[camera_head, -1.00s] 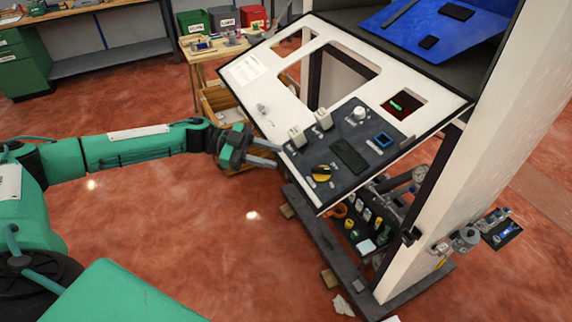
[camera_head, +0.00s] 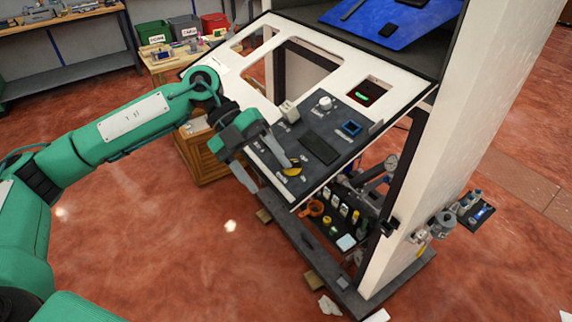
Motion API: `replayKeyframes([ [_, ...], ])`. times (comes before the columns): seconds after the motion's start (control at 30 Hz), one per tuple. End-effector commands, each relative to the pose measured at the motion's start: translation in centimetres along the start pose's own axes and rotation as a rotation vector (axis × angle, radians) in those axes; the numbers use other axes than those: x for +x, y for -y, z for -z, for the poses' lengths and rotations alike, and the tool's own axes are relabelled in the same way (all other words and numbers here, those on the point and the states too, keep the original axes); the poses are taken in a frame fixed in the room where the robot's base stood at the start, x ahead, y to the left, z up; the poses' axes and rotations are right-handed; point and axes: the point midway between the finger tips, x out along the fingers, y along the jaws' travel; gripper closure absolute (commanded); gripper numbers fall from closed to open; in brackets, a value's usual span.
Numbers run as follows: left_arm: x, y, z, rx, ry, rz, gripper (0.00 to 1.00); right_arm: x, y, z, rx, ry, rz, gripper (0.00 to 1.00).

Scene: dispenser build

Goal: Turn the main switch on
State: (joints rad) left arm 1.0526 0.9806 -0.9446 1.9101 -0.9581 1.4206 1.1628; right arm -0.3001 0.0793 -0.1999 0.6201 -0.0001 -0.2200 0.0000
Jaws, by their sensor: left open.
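A dark control panel (camera_head: 318,149) is set into the lower part of the white sloped dispenser front. A yellow and black rotary knob (camera_head: 292,171), likely the main switch, sits near the panel's lower left edge, partly hidden by a finger. My left gripper (camera_head: 270,178) is open, with its fingers spread. One finger reaches over the panel with its tip at the knob; I cannot tell whether it touches. The other finger hangs lower left, outside the panel's edge. My right gripper is not in view.
The panel also carries a white knob (camera_head: 325,103), a light block (camera_head: 289,111) and a blue square part (camera_head: 351,127). A dark window (camera_head: 366,92) with a green piece is above. A white post (camera_head: 425,160) stands right. Open floor lies in front.

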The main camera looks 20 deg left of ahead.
Motion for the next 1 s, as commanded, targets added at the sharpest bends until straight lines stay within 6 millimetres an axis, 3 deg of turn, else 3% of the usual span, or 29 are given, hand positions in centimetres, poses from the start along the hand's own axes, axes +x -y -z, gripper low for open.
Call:
replayKeyframes([
  [0.17, -0.3, 1.4, 0.2, 0.232, 0.270, -0.250, 0.35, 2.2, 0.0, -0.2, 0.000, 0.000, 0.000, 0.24],
  [0.5, -5.4, 4.9, 0.8, 0.372, 0.783, -0.441, 0.35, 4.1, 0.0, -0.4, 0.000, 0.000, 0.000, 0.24],
  [0.7, -6.2, 5.3, 0.7, 0.369, 0.854, -0.450, 0.35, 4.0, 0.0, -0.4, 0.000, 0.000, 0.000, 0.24],
  [1.0, -3.6, 4.3, -2.8, 0.366, 0.847, -0.451, 0.35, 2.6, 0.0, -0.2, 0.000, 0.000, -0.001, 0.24],
])
